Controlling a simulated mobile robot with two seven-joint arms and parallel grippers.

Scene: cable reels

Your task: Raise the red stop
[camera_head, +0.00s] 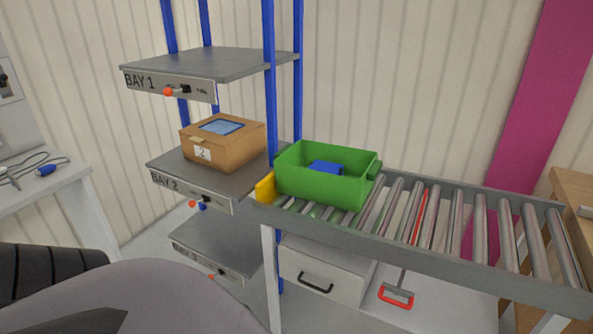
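The red stop (419,218) shows as a thin red bar lying between the rollers of the conveyor (430,268), about level with them. Below the conveyor, a red handle (396,303) hangs at the end of a grey rod, low above the floor. The upper part of the rod is hidden behind the conveyor's side rail. A green crate (318,190) with a blue item (326,168) in it sits on the rollers to the left of the stop. Neither of my grippers is in view; only large grey and black parts of mine fill the lower left.
A yellow plate (265,188) closes the conveyor's left end beside a blue-post shelf with a cardboard box (222,143). A grey drawer (318,279) sits under the conveyor. A table with cables (45,170) is at left, and a wooden surface (573,188) at right.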

